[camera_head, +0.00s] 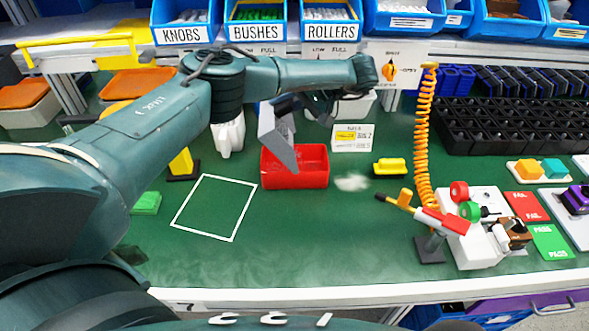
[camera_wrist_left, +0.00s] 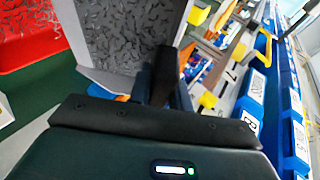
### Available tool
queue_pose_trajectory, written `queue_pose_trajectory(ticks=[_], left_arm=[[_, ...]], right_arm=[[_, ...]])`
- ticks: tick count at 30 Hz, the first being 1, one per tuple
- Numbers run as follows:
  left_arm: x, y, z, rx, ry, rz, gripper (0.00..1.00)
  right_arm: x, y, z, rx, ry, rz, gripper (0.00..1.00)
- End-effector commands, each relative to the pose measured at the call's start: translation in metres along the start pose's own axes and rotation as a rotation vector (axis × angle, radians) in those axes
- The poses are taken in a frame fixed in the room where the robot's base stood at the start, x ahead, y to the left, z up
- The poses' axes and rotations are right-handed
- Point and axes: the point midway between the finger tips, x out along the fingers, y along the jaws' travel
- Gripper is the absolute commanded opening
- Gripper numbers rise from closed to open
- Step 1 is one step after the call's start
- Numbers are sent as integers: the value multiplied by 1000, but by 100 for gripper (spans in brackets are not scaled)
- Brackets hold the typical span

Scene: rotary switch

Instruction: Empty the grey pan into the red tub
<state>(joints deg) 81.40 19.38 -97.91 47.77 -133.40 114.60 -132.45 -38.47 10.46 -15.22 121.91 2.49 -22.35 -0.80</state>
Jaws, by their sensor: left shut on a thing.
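My left gripper (camera_head: 308,103) is shut on the grey pan (camera_head: 277,137) and holds it above the red tub (camera_head: 296,178). The pan is steeply tilted, with its lower corner over the tub's opening. In the left wrist view the pan (camera_wrist_left: 118,35) fills the upper middle, with a speckled grey surface, and my left gripper (camera_wrist_left: 165,78) is at its edge. The red tub (camera_wrist_left: 28,35) shows at the upper left there. My right gripper is not in view.
A white bottle (camera_head: 228,137) and a yellow block (camera_head: 181,162) stand left of the tub. A yellow piece (camera_head: 390,166) and a whitish patch (camera_head: 352,182) are to its right. Blue bins (camera_head: 257,22) line the back. The white-outlined square (camera_head: 215,208) is empty.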

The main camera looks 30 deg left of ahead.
Motion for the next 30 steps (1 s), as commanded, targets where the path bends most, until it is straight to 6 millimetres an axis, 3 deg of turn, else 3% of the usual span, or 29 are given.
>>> queue_pose_trajectory(ticks=[30], left_arm=[[-11, 6, -3, 25, 0, -83, 0]], right_arm=[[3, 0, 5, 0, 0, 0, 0]])
